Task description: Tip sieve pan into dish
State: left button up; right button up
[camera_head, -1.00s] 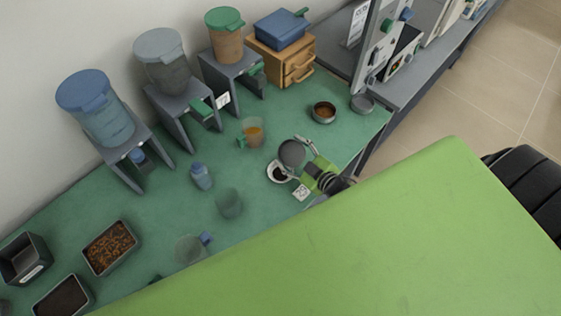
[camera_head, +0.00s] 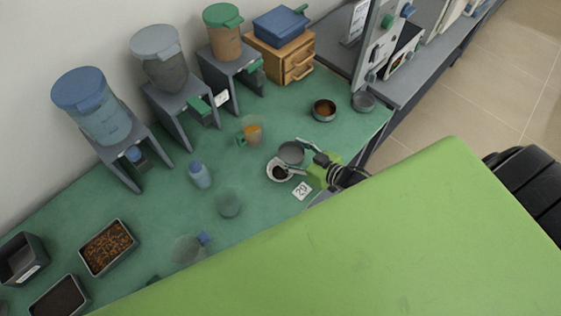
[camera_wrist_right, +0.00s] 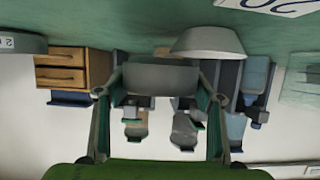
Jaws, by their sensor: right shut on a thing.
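The grey round sieve pan (camera_head: 291,152) is held by my right gripper (camera_head: 308,163), just behind the white dish. The pan looks close to level, and I see no contents in it. The white dish (camera_head: 270,176) stands on the green bench with a dark heap inside. In the right wrist view, the fingers of my right gripper (camera_wrist_right: 158,85) are shut on the grey pan (camera_wrist_right: 160,76), and the dish (camera_wrist_right: 208,42) appears beside it. My left gripper is not in view.
A number card (camera_head: 302,191) lies by the dish. A cup with orange contents (camera_head: 253,135), a blue bottle (camera_head: 200,175) and a bowl with brown contents (camera_head: 323,111) stand nearby. Hopper stands line the wall. A large green surface (camera_head: 400,240) blocks the front.

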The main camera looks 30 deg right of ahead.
jog(key=shift+a+r, duration=0.1)
jog(key=shift+s+r, duration=0.1)
jog(key=shift+r, duration=0.15)
notch_tip(320, 180, up, 2)
jog(key=shift+r+p, duration=0.1)
jog(key=shift+p, duration=0.6)
jog(key=shift+r, duration=1.1)
